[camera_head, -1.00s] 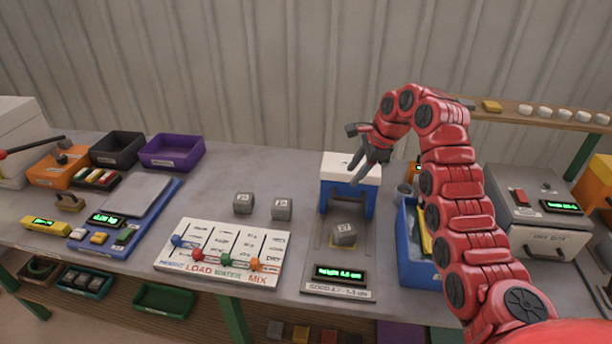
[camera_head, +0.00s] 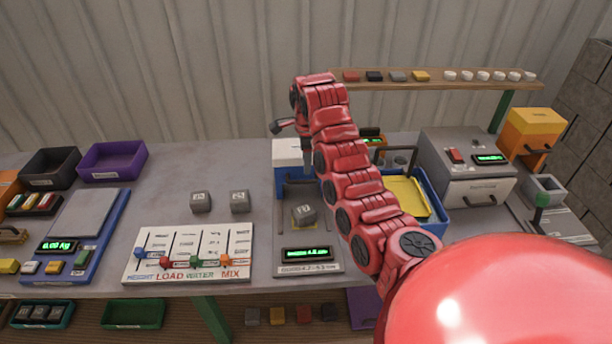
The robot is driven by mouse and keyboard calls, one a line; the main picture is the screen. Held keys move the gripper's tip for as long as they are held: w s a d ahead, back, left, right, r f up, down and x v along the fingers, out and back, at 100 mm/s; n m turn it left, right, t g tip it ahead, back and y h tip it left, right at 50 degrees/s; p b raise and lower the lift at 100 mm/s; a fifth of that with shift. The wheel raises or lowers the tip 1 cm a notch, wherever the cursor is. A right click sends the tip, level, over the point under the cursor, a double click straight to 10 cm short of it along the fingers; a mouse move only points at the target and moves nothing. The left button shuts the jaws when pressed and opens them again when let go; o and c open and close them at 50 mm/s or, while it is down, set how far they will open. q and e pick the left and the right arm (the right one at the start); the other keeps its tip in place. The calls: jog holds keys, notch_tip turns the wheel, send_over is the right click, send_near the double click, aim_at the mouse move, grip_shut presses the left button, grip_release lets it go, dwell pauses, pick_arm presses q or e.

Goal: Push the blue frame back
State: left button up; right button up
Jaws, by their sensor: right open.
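The blue frame (camera_head: 281,183) has a white top (camera_head: 287,152) and stands at the back of a grey gauge plate (camera_head: 290,235). Its right part is hidden behind my right arm. A grey block (camera_head: 304,214) sits on the plate in front of the frame. My right gripper (camera_head: 291,130) is open at the frame's top edge, seen from behind. One dark finger pokes out to the left and the rest is mostly hidden by my red arm. I cannot tell whether it touches the frame. My left gripper is not in view.
Two grey blocks (camera_head: 220,201) stand left of the plate, behind a white lever board (camera_head: 189,254). A blue tray (camera_head: 432,208) with a yellow piece lies right of my arm, near a grey oven box (camera_head: 470,168). A wooden shelf (camera_head: 435,86) runs above. Bare bench lies left of the frame.

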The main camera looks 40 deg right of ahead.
aim_at(306, 181)
jog(key=f, duration=0.2)
jog(key=f+p, duration=0.1)
jog(key=f, duration=0.1)
jog(key=w+f+p, duration=0.1)
jog(key=f, duration=0.1)
jog(key=shift+d+f, duration=0.3)
jog(key=shift+d, duration=0.05)
jog(key=shift+w+f, duration=0.1)
jog(key=shift+f, duration=0.4)
grip_shut()
dwell(0.6)
